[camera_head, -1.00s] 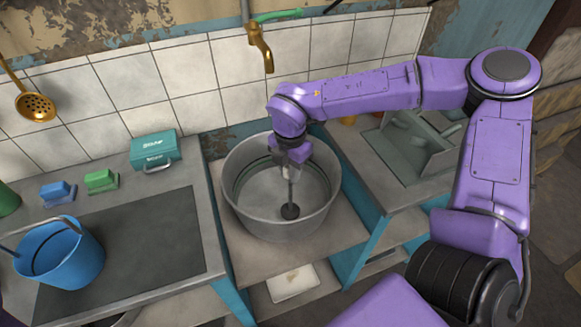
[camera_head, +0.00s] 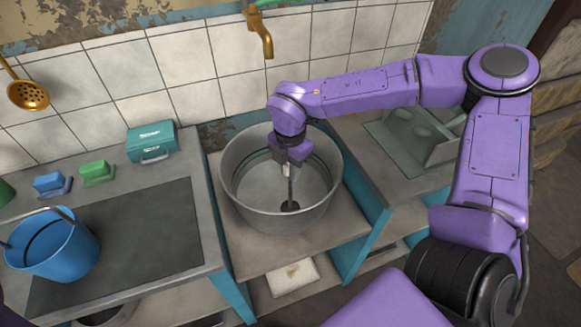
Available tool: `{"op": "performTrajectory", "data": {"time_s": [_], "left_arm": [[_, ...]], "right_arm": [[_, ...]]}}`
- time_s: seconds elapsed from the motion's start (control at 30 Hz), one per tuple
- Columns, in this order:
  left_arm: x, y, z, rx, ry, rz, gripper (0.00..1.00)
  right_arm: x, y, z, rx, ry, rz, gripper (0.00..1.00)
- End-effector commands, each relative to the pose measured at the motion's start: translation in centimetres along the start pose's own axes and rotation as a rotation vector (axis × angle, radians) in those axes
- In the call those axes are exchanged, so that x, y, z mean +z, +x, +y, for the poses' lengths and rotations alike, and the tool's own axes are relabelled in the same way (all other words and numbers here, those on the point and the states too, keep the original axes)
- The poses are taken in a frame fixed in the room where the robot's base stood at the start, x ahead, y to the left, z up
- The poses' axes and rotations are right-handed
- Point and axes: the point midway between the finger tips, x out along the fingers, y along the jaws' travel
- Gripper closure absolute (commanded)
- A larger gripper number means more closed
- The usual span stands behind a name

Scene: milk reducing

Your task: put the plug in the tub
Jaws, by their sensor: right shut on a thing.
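The tub (camera_head: 255,215) is a wide grey metal basin on a low shelf between two counters. My right gripper (camera_head: 290,168) reaches down inside the tub from the right. It is shut on the plug (camera_head: 290,206), which has a thin upright stem and a dark round foot. The plug's foot is low inside the tub, near its floor; I cannot tell whether it touches. My left gripper is not in view.
A brass tap (camera_head: 262,38) hangs from the tiled wall above the tub. On the left counter (camera_head: 195,170) stand a teal box (camera_head: 150,142), green and blue sponges or brushes, and a blue bucket (camera_head: 60,250). A dish rack (camera_head: 405,140) is on the right counter.

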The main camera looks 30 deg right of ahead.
Motion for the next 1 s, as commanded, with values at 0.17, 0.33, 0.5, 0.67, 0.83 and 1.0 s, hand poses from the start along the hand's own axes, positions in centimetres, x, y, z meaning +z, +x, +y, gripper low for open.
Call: {"op": "performTrajectory", "data": {"time_s": [0.17, 0.33, 0.5, 0.67, 0.83, 1.0], "left_arm": [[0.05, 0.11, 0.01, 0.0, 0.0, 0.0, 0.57], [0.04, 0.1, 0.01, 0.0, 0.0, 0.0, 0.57], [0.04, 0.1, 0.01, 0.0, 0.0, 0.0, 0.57], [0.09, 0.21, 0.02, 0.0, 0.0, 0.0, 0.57], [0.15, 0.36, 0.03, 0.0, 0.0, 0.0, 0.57], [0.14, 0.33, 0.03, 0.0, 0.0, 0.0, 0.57]], "right_arm": [[0.19, 0.3, 0.01, 0.0, 0.0, 0.0, 1.0], [0.23, 0.33, 0.02, 0.001, 0.0, 0.0, 1.0], [0.23, 0.32, 0.02, 0.0, 0.0, 0.0, 1.0], [0.22, 0.49, 0.01, 0.0, 0.0, 0.0, 1.0], [0.22, 0.75, 0.02, 0.001, 0.0, 0.0, 1.0], [0.21, 0.71, 0.02, 0.001, 0.0, 0.0, 1.0]]}}
